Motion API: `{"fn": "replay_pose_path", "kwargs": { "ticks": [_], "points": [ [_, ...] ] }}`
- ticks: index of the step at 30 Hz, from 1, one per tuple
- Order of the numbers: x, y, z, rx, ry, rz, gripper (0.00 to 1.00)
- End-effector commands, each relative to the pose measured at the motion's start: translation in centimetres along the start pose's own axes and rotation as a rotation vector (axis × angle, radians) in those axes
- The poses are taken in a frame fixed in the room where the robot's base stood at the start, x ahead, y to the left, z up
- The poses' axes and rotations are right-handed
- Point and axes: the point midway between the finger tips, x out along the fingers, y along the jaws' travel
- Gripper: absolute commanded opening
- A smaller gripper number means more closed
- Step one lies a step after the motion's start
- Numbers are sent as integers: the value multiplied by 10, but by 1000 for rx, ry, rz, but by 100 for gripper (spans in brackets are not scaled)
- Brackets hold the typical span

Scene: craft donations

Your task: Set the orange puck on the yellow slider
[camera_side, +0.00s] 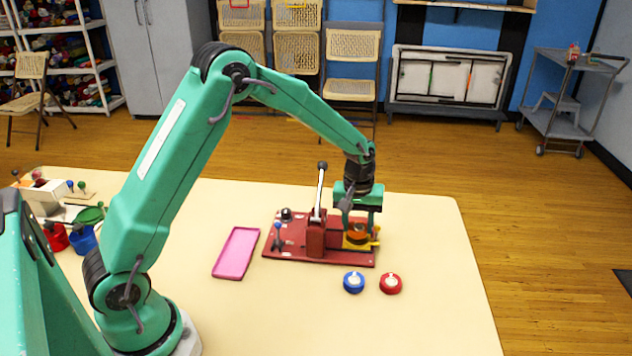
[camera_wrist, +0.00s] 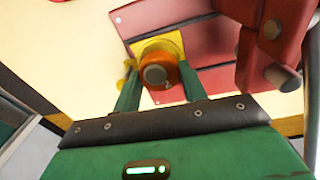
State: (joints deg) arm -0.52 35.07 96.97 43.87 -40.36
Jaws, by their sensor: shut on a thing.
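The orange puck (camera_wrist: 157,70) has a grey round top and sits between the two green fingers of my gripper (camera_wrist: 160,85) in the wrist view. In the side view my gripper (camera_side: 358,215) points down over the right end of the red press base, shut on the orange puck (camera_side: 356,238). The yellow slider (camera_side: 361,244) is directly below the puck. In the wrist view the yellow slider (camera_wrist: 172,42) shows around the puck's far edge. I cannot tell whether the puck touches the slider.
The red base (camera_side: 300,254) carries a red post with an upright lever (camera_side: 320,190) just left of my gripper. A blue puck (camera_side: 354,282) and a red puck (camera_side: 391,283) lie in front. A pink tray (camera_side: 236,252) lies left. The table's right side is clear.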

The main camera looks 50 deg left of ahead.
Motion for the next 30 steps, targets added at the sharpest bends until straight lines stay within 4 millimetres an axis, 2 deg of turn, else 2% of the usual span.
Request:
{"fn": "replay_pose_path", "kwargs": {
  "ticks": [6,30],
  "points": [
    [7,0,0,0,0,0,20],
    [7,-1,0,0,1,0,20]
  ]
}}
